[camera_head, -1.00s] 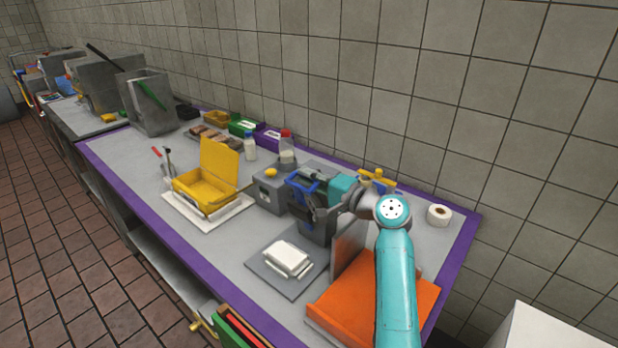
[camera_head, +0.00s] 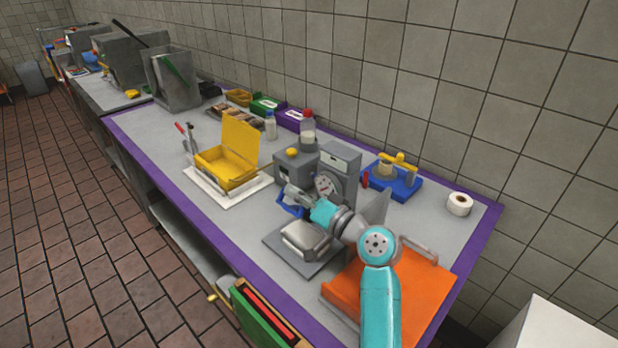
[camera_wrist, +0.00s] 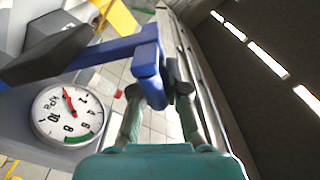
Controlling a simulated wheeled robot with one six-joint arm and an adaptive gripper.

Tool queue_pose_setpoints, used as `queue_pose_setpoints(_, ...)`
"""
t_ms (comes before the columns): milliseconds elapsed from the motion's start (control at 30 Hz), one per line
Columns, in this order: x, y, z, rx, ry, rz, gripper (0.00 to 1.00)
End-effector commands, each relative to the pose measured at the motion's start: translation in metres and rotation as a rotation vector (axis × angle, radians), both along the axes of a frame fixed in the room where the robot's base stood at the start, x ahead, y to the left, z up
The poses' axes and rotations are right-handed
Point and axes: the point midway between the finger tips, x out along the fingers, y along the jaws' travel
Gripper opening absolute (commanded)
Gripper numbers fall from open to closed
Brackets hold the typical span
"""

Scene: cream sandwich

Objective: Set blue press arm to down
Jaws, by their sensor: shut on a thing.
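The blue press arm (camera_head: 289,208) shows in the head view at the front of the grey press (camera_head: 340,163), low and just above the press base. My gripper (camera_head: 296,195) is shut on the blue arm's end. In the wrist view the blue arm (camera_wrist: 110,50) runs across to the right, and its end bar sits between the fingertips of my gripper (camera_wrist: 155,92). A dial gauge (camera_head: 326,187) faces forward on the press; it also shows in the wrist view (camera_wrist: 68,112) with a red needle. Below the arm lies a pale block (camera_head: 303,238) on a grey plate (camera_head: 290,258), partly hidden by my arm.
An open yellow box (camera_head: 228,170) stands left of the press. An orange board (camera_head: 420,290) lies under my arm. A blue stand with a yellow handle (camera_head: 395,182) and a white roll (camera_head: 459,204) are at the right. The purple-edged counter is clear at front left.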

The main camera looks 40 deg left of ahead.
Motion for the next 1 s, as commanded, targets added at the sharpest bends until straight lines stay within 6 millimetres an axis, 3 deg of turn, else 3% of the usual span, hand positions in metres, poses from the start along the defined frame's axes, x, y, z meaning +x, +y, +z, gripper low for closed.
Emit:
queue_pose_setpoints(200,-0.023,0.001,-0.027,-0.016,-0.186,0.000,0.00)
queue_pose_setpoints(433,-0.035,0.002,-0.049,-0.029,-0.344,-0.001,0.00)
queue_pose_setpoints(700,-0.040,0.003,-0.066,-0.028,-0.345,0.000,0.00)
queue_pose_setpoints(1000,-0.042,0.003,-0.070,-0.028,-0.345,0.000,0.00)
